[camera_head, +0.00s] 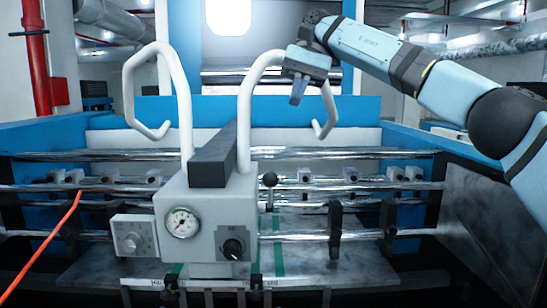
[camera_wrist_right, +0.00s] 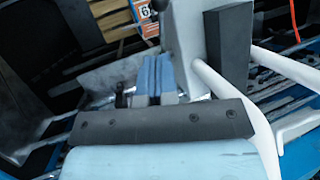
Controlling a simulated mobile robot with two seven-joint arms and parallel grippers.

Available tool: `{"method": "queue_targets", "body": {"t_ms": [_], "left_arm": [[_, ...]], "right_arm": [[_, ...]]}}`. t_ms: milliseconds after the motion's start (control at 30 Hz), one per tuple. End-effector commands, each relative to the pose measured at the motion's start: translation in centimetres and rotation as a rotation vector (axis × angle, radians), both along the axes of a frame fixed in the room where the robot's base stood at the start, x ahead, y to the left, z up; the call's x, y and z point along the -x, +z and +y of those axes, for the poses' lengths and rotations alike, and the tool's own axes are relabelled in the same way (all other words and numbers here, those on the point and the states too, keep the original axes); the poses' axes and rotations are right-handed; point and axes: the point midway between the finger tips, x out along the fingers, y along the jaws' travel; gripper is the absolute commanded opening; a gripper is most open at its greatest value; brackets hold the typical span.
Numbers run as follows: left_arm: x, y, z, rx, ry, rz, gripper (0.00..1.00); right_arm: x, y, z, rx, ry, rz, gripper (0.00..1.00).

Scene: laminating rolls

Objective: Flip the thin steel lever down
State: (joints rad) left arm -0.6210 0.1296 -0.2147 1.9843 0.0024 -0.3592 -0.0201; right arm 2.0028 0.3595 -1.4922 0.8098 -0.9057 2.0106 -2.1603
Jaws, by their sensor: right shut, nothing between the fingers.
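A small lever with a black ball knob (camera_head: 270,179) stands upright just right of the grey control box (camera_head: 205,210); its thin stem shows below the knob. It seems to be the thin steel lever. In the right wrist view, a dark knob (camera_wrist_right: 155,6) at the top edge, partly cut off, may be the same one. My right gripper (camera_head: 298,97) points down, shut and empty, above and slightly right of the lever, well apart from it. Its blue fingers lie side by side in the right wrist view (camera_wrist_right: 157,80). My left gripper is out of view.
Two bent white handles (camera_head: 180,85) rise from the control box; the right one (camera_head: 250,95) passes close beside my right gripper. The box carries a gauge (camera_head: 181,223) and a black dial (camera_head: 234,247). Shiny horizontal rollers (camera_head: 340,154) lie behind. A red cable (camera_head: 45,245) hangs left.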

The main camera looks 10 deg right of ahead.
Motion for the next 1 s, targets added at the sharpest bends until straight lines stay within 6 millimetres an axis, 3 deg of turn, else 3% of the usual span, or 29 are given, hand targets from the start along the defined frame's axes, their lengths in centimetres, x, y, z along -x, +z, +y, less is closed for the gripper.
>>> {"method": "queue_targets", "body": {"t_ms": [233,367,600,1000], "left_arm": [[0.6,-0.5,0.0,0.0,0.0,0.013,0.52],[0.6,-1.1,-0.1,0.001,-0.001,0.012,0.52],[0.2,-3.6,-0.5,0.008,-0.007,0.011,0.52],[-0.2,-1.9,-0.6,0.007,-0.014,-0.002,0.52]], "right_arm": [[0.0,-0.1,0.0,-0.001,0.0,0.001,0.0],[0.2,-1.2,0.4,-0.001,0.003,0.002,0.0],[1.4,-5.6,2.0,-0.004,0.004,0.003,0.0],[3.3,-11.1,4.6,-0.001,0.001,0.001,0.0]]}}
